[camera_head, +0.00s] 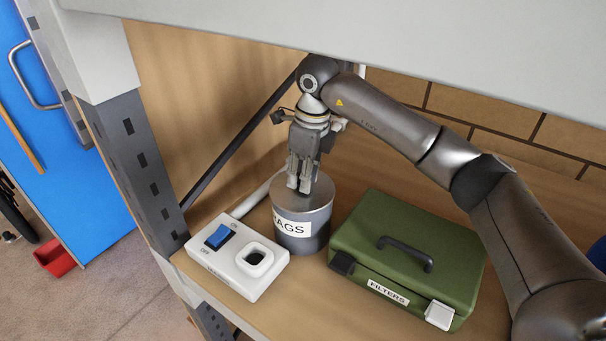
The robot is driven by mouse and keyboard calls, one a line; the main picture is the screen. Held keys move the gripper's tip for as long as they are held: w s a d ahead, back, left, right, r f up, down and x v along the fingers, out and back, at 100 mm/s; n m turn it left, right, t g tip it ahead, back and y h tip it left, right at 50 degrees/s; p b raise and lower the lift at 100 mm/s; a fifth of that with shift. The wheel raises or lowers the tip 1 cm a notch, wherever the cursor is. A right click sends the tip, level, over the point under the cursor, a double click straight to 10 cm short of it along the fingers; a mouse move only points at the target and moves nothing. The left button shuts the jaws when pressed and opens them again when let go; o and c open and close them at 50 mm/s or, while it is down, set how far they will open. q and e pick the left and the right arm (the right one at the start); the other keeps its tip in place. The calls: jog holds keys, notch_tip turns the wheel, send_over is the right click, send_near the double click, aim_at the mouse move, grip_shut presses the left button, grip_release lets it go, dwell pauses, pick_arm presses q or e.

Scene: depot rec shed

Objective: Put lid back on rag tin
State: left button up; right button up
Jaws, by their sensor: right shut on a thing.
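The rag tin (290,243) is a grey metal cylinder with a white label, partly readable as "RAGS". It stands upright on the wooden shelf. The grey round lid (281,190) is at the top of the tin, level with its rim; I cannot tell whether it is fully seated. My right gripper (299,186) points down over the middle of the lid and is shut on it; its fingers hide the part they grip. My left gripper is not in view.
A green case (400,250) labelled "FILTERS" stands right of the tin. A white switch box (225,262) with a blue rocker is at front left. The grey shelf upright (135,165) is on the left, and the grey upper shelf (400,45) hangs overhead.

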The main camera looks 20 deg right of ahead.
dwell(0.3)
jog(key=o, duration=1.1)
jog(key=o, duration=0.5)
jog(key=shift+r, duration=0.1)
jog(key=shift+r+p, duration=2)
jog(key=shift+r, duration=1.4)
